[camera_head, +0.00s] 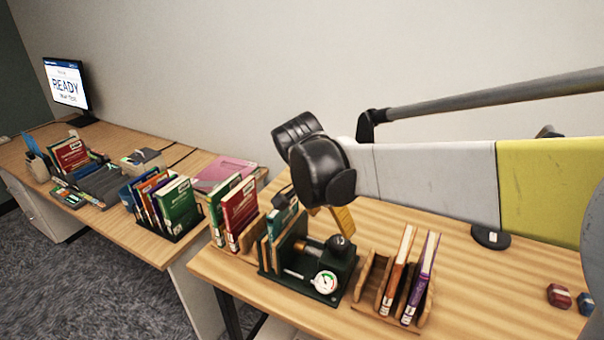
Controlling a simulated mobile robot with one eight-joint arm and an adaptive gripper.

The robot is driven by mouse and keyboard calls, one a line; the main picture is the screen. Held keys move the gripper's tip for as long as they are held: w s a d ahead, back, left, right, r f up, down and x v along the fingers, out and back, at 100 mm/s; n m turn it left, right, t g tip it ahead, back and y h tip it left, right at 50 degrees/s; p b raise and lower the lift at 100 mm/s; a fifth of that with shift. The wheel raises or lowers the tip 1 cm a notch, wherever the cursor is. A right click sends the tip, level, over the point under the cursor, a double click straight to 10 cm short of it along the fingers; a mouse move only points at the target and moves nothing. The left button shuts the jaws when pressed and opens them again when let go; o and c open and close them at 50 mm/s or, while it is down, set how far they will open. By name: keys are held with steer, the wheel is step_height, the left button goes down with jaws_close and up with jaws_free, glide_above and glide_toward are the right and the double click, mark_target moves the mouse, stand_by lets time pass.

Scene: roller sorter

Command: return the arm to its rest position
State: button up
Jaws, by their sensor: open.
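My arm reaches in from the right edge, with a white and yellow link (430,182) ending in a black wrist joint (322,170). My gripper (328,213) shows only in part below this joint, as an orange-yellow piece and a smaller tan tip. It is open, and no held object is seen in it. It hangs in front of and above the dark green device with a gauge (327,282). The wrist hides most of the gripper, so its exact height above the device cannot be told.
A wooden rack (372,272) holds an orange book (398,268) and a purple book (420,276).

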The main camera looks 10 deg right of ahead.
steer(key=s+d+n+t+y, duration=0.1)
steer(key=s+d+n+t, duration=0.1)
steer(key=s+n, duration=0.3)
steer(key=s+d+n+t+y, duration=0.1)
steer(key=s+n, duration=0.5)
steer(key=s, duration=0.6)
steer(key=shift+d+f+t+y+b, duration=0.3)
steer(key=shift+d+t+y+b, duration=0.1)
steer(key=shift+t+y, duration=0.4)
steer(key=shift+s, duration=0.1)
steer(key=n+g+y+p, duration=0.2)
steer(key=n+g+p, duration=0.2)
steer(key=n+p, duration=0.25)
glide_toward(341, 241)
steer(key=shift+t+y, duration=0.3)
steer(key=b+x, duration=0.4)
steer(key=x, duration=0.7)
steer(key=shift+s+d, duration=0.2)
